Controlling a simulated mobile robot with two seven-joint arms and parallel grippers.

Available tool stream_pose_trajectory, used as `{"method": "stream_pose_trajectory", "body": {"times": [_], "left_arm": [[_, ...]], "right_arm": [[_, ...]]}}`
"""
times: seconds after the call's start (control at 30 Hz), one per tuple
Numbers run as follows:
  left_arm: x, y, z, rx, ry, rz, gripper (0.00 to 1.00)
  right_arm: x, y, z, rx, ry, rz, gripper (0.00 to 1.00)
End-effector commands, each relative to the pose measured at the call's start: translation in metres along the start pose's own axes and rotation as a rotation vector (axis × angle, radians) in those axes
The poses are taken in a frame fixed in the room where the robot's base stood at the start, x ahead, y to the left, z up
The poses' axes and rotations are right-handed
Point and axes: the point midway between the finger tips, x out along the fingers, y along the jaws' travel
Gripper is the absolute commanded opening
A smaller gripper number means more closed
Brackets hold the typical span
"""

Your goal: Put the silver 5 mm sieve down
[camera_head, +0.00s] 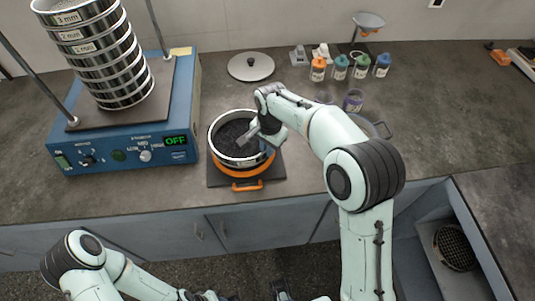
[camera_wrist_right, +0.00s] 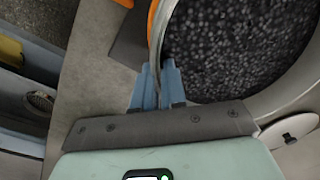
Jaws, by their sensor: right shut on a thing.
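The silver 5 mm sieve (camera_head: 213,139) is a round metal ring full of dark grains, at the middle of the counter. It sits at the orange pan (camera_head: 238,172), whose orange handle faces the front; I cannot tell if it rests fully on it. My right gripper (camera_head: 264,146) is shut on the sieve's right side wall. In the right wrist view, the blue fingers (camera_wrist_right: 158,85) pinch the thin sieve wall, with dark grains to the right. My left arm enters at the bottom left, and its gripper is too cut off to read.
A blue shaker (camera_head: 120,160) with a stack of sieves (camera_head: 110,60) stands left. A round lid (camera_head: 251,66) lies behind. Several small bottles (camera_head: 340,67) stand at the back right. A dark pan (camera_head: 376,125) is partly behind my right arm.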

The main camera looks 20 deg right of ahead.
Motion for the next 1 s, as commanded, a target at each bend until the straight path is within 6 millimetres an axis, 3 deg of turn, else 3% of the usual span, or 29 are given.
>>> {"method": "stream_pose_trajectory", "body": {"times": [0.1, 0.2, 0.57, 0.6, 0.67, 1.0], "left_arm": [[0.004, -0.002, 0.001, -0.001, -0.001, -0.001, 0.42], [0.004, -0.002, 0.001, -0.001, -0.002, -0.001, 0.42], [0.005, -0.002, 0.001, -0.001, -0.002, -0.001, 0.42], [0.005, -0.002, 0.001, -0.001, -0.002, -0.001, 0.42], [0.005, -0.002, 0.001, -0.001, -0.002, -0.001, 0.42], [0.004, -0.002, 0.001, -0.001, -0.001, -0.001, 0.42]], "right_arm": [[0.023, 0.002, 0.000, 0.001, -0.002, 0.003, 0.00], [0.032, 0.002, 0.000, 0.001, -0.001, 0.001, 0.00], [0.035, 0.002, 0.000, 0.001, 0.000, -0.001, 0.00], [0.036, 0.002, 0.000, 0.001, -0.001, 0.001, 0.17], [0.036, 0.002, 0.000, 0.001, -0.001, 0.000, 0.36], [0.033, 0.002, 0.000, 0.001, 0.000, 0.000, 0.36]]}}
